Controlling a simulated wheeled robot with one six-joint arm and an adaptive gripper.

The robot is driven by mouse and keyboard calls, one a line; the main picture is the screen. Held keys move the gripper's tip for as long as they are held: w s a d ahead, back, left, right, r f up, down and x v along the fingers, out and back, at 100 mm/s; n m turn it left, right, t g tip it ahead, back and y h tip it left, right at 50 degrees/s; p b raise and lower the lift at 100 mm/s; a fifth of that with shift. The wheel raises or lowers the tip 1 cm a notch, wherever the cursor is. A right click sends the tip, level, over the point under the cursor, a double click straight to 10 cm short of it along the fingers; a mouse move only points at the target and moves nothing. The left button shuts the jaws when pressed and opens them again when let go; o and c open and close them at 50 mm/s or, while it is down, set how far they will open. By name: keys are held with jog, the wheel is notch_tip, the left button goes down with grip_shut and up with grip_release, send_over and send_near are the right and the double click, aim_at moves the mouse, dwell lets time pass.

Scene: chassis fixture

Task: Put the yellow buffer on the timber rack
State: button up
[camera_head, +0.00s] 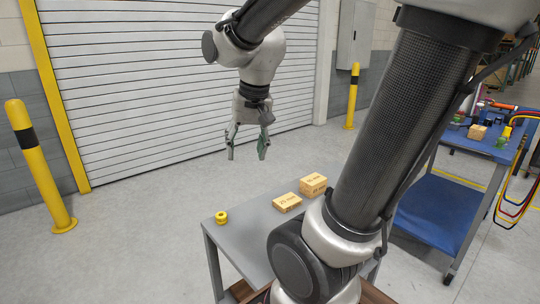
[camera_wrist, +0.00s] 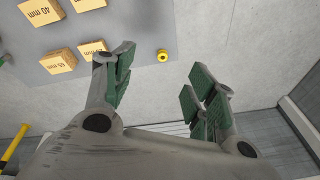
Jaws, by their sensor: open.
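The yellow buffer (camera_head: 221,217) is a small, round, spool-like piece near the left edge of the grey table top. It also shows in the wrist view (camera_wrist: 162,55), beyond the gap between my fingers. My gripper (camera_head: 247,148) is open and empty, pointing down well above the table height, apart from the buffer. In the wrist view my green-padded fingers (camera_wrist: 158,88) are spread wide. Brown wooden parts (camera_head: 242,290) show low at the table's foot, mostly hidden by the table and my arm; I cannot tell whether they are the timber rack.
Labelled wooden blocks (camera_head: 287,202) lie on the grey table (camera_head: 248,234) right of the buffer. A blue cart (camera_head: 437,209) stands at right. A yellow bollard (camera_head: 39,168) stands at left before a roller shutter (camera_head: 180,90). The floor behind the table is clear.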

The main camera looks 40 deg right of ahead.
jog(key=s+r+n+t, duration=0.1)
jog(key=s+n, duration=0.4)
jog(key=s, duration=0.4)
jog(key=shift+s+r, duration=0.15)
jog(key=shift+s, duration=0.15)
dwell(0.6)
